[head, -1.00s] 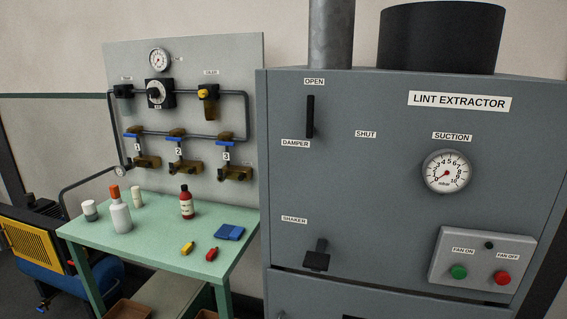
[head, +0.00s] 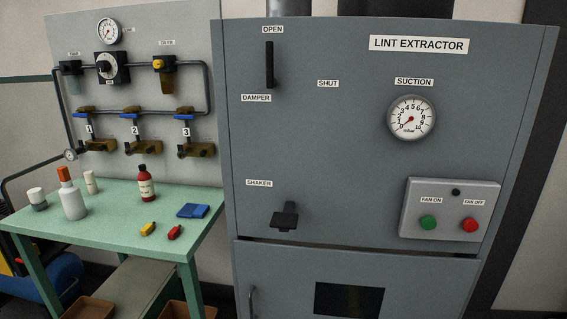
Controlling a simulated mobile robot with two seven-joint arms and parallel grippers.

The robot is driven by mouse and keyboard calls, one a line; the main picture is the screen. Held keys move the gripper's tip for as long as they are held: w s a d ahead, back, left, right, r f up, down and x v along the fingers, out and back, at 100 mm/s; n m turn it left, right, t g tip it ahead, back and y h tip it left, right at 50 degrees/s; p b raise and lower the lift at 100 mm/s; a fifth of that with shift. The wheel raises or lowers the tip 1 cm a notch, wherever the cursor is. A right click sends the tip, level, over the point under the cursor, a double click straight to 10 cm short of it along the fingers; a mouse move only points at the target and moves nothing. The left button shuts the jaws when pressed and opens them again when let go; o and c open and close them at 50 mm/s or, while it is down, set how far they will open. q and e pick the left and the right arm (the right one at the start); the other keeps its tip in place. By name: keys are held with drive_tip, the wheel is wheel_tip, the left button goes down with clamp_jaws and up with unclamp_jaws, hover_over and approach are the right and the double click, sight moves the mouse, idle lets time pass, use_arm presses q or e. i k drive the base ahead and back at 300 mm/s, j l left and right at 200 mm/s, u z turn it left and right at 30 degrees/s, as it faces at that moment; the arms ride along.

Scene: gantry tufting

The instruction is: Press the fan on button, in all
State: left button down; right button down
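The green fan on button (head: 428,222) sits under its FAN ON label on a light grey control box (head: 450,231), low on the right of the lint extractor front (head: 330,150). The red fan off button (head: 470,225) is to its right on the same box. A small dark indicator (head: 456,192) sits above and between them and looks unlit. The suction gauge (head: 411,118) is above the box, its needle pointing toward the low end of the scale. Neither of my grippers shows in the head view.
The damper lever (head: 269,65) points up by the OPEN label. The shaker handle (head: 285,216) sticks out at the lower left of the cabinet. A green table (head: 110,232) with bottles and small items stands to the left. The cabinet front by the buttons is clear.

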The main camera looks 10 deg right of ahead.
sight(428, 222)
drive_tip(key=z, duration=1.35)
